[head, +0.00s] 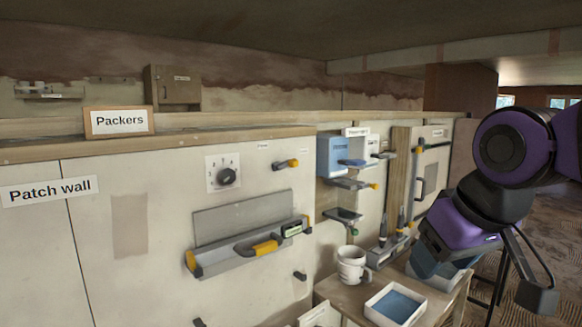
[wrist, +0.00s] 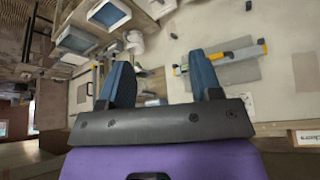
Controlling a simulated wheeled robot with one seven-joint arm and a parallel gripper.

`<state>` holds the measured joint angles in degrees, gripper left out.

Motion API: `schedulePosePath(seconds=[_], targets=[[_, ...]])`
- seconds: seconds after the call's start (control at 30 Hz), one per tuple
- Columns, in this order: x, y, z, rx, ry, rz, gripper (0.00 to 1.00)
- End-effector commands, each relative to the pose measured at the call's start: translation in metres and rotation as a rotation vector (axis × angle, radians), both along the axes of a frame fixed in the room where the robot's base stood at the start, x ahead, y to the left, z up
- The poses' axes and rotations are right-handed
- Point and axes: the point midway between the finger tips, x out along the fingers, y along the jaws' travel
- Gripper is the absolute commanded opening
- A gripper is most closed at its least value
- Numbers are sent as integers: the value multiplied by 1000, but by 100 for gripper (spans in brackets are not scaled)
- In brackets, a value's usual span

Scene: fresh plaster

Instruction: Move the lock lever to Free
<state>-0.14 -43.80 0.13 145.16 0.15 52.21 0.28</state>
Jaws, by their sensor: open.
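No part reads clearly as the lock lever, and I cannot make out the word Free. A yellow-tipped handle (head: 286,164) sticks out of the patch wall, right of a numbered dial with a black knob (head: 227,176). A small label above the handle is unreadable. Another yellow-tipped handle (head: 418,149) is on the farther panel; I cannot tell whether either is the lever. My gripper (head: 428,264) hangs at the right, in front of the bench. In the wrist view my gripper (wrist: 162,84) is open, its two blue fingers apart with nothing held between them.
A white mug (head: 352,265) and a white tray with blue inside (head: 392,305) stand on the bench below. Blue bins and small shelves (head: 348,183) project from the wall. Open floor lies at the right.

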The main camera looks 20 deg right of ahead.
Motion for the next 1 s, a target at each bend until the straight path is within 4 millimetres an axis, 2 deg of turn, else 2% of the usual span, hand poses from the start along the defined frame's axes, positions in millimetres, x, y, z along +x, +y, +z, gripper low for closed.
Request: schedulePosePath(seconds=[0.03,0.23,0.67,1.0], targets=[[0,0,0,1,3,0,46],[11,11,-4,40,61,-9,0],[66,64,-28,296,342,-48,0],[116,103,-47,567,545,-81,0]])
